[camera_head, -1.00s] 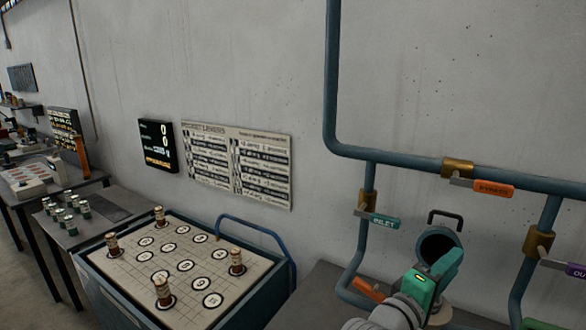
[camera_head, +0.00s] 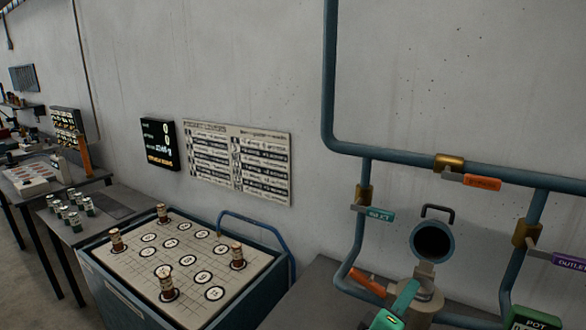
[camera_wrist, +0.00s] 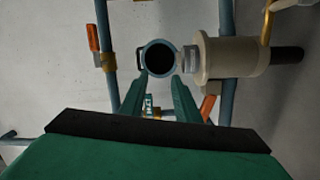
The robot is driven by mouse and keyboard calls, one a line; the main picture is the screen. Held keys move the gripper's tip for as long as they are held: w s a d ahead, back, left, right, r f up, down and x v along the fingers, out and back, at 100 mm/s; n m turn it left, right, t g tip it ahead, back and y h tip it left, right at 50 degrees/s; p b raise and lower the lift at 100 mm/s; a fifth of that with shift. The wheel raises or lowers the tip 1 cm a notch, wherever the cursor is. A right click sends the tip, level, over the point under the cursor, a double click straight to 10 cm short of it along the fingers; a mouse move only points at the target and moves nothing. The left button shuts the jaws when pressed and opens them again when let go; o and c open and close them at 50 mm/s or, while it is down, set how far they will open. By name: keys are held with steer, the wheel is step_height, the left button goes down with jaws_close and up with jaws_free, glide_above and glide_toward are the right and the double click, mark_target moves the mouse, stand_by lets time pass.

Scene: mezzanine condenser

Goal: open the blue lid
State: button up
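The blue lid (camera_head: 417,243) is a round ring with a dark hollow face and a black handle (camera_head: 438,208) on its top edge. It stands upright, swung up above the beige pot (camera_head: 428,300), joined by a hinge piece. In the wrist view the lid (camera_wrist: 158,42) shows ahead, with the pot (camera_wrist: 232,57) to its right. My gripper (camera_head: 410,290) is low, in front of the pot in the head view. In the wrist view my gripper (camera_wrist: 157,82) has its two green fingers apart, with nothing between them. The lid's back is hidden.
Blue pipes with orange, teal and purple valve levers surround the pot; the inlet lever (camera_head: 380,215) is left, the outlet lever (camera_head: 568,262) right. A green pot sign (camera_head: 535,320) is at lower right. A board table (camera_head: 135,258) with several bottles stands left.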

steer(key=s+a+f+m+t+y, duration=0.1)
steer(key=s+a+f+y, duration=0.4)
steer(key=a+f, duration=0.55)
steer(key=s+a+f+m+t+y, duration=0.1)
steer(key=s+a+f+y, duration=0.2)
steer(key=s+a+f, duration=0.7)
steer(key=s+a+f+m+y, duration=0.1)
steer(key=s+a+f, duration=0.1)
steer(key=s+f, duration=0.3)
steer(key=s+a+f+m+y, duration=0.1)
steer(key=s+a+f+m, duration=0.15)
steer(key=s, duration=0.35)
steer(key=s+r+m+y, duration=0.1)
steer(key=s+r+y, duration=0.1)
steer(key=s, duration=1.2)
steer(key=shift+m, duration=0.35)
